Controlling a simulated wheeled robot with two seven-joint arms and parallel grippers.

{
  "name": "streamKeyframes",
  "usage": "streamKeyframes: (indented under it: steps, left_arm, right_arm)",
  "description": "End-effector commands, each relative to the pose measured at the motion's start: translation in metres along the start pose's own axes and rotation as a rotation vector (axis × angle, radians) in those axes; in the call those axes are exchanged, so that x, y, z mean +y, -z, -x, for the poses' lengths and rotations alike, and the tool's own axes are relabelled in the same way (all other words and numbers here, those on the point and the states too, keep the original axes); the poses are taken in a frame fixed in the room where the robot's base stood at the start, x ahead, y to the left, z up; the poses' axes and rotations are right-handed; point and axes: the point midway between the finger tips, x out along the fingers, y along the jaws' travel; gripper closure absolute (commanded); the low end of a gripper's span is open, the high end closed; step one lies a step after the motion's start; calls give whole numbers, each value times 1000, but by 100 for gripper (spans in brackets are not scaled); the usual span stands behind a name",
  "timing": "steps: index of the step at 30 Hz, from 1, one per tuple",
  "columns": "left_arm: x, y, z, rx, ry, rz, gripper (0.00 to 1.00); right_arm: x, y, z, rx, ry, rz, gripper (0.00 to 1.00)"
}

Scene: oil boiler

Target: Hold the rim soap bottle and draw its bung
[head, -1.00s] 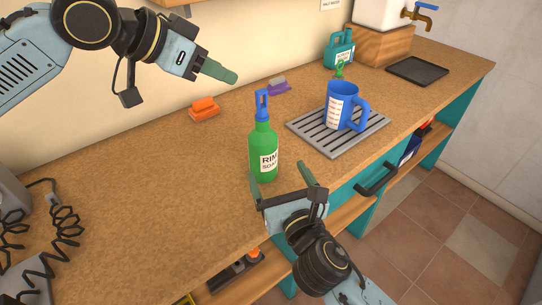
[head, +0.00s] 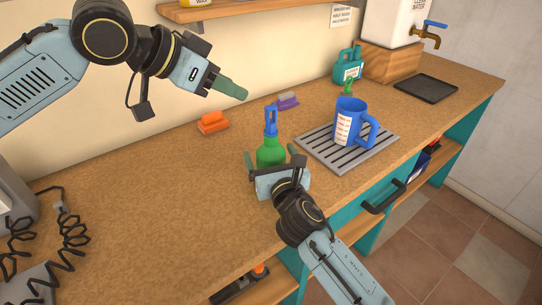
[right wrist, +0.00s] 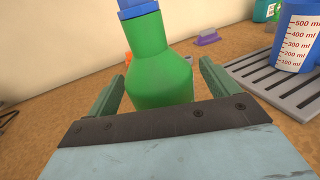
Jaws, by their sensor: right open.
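The green rim soap bottle (head: 271,153) stands upright on the worktop, left of the drain grate. Its blue bung (head: 270,121) with a looped top sits in the neck. My right gripper (head: 269,157) hides the bottle's lower body and label. In the right wrist view the bottle (right wrist: 160,70) stands between the two open fingers, with a visible gap at the right finger; contact at the left one is unclear. The bung (right wrist: 138,8) is cut off at the top. My left gripper (head: 240,92) is above and left of the bung, holding nothing visible; its fingers overlap from this side.
The blue measuring jug (head: 349,122) stands on the grate (head: 377,143) to the right. An orange brush (head: 213,122) and a purple one (head: 287,101) lie behind. A teal jug (head: 348,66) is at the back. The worktop's left middle is clear.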

Motion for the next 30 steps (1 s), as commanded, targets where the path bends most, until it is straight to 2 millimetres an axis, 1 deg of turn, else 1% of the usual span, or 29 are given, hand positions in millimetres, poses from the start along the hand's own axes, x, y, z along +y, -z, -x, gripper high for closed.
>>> streamKeyframes:
  steps: [2,15,30]
  left_arm:
    - [0,0,0,0,0,0,64]
    - [0,0,0,0,0,0,64]
    - [0,0,0,0,0,0,64]
  right_arm:
    - [0,0,0,0,0,0,13]
    - [0,0,0,0,0,0,68]
    - [0,0,0,0,0,0,68]
